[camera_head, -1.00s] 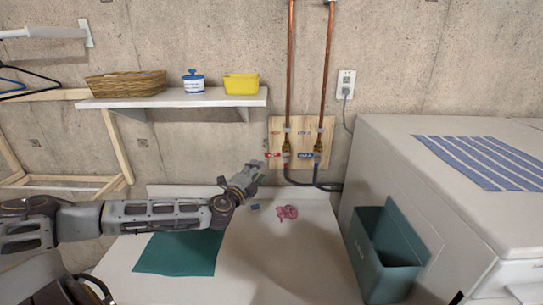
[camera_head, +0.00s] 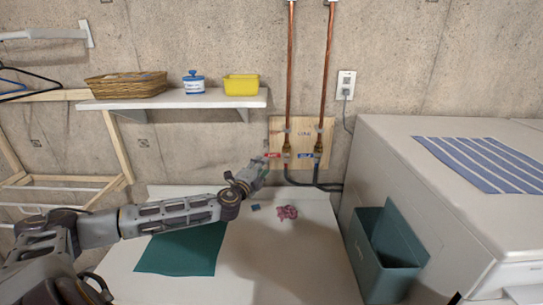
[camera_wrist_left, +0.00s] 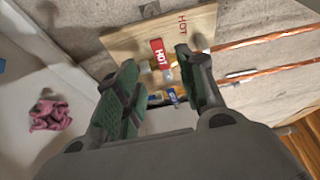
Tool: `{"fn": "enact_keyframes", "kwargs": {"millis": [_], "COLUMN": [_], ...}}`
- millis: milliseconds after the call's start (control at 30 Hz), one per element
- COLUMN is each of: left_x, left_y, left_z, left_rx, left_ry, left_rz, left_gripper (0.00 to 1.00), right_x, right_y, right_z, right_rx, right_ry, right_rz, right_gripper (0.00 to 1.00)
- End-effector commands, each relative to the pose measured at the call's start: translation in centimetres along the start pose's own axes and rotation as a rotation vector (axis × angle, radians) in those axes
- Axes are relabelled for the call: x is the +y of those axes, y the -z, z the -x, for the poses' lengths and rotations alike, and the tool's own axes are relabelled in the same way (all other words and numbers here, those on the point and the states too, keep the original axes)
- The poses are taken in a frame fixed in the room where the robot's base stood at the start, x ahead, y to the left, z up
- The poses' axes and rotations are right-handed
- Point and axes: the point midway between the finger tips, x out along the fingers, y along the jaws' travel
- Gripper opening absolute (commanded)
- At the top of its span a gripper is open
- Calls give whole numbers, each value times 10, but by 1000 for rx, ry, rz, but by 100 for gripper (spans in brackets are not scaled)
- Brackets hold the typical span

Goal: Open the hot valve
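The hot valve (camera_head: 273,155) has a red handle and sits at the foot of the left copper pipe on a wooden board. In the left wrist view the red handle (camera_wrist_left: 158,52) reads HOT and lies just beyond the gap between my fingers. My left gripper (camera_head: 263,166) is just left of and slightly below the handle. In the left wrist view my left gripper (camera_wrist_left: 158,82) is open, its green pads apart, with nothing clearly held. Whether a finger touches the handle cannot be told. My right gripper is not in view.
The blue-handled cold valve (camera_head: 305,155) is close to the right on the board (camera_head: 318,130). A pink cloth (camera_head: 287,212) and a green cloth (camera_head: 180,252) lie on the white surface below. A shelf (camera_head: 170,99) is above my left arm. A teal bin (camera_head: 372,262) stands right.

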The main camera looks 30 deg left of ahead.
Motion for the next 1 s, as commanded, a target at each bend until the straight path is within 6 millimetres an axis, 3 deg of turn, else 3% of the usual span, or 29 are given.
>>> {"fn": "enact_keyframes", "kwargs": {"millis": [1000], "left_x": [-2], "left_y": [1], "left_z": [-68], "left_rx": [1], "left_ry": [1], "left_rz": [2], "left_gripper": [39], "right_x": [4], "right_y": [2], "right_z": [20], "right_rx": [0], "right_ry": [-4], "right_rz": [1], "right_gripper": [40]}}
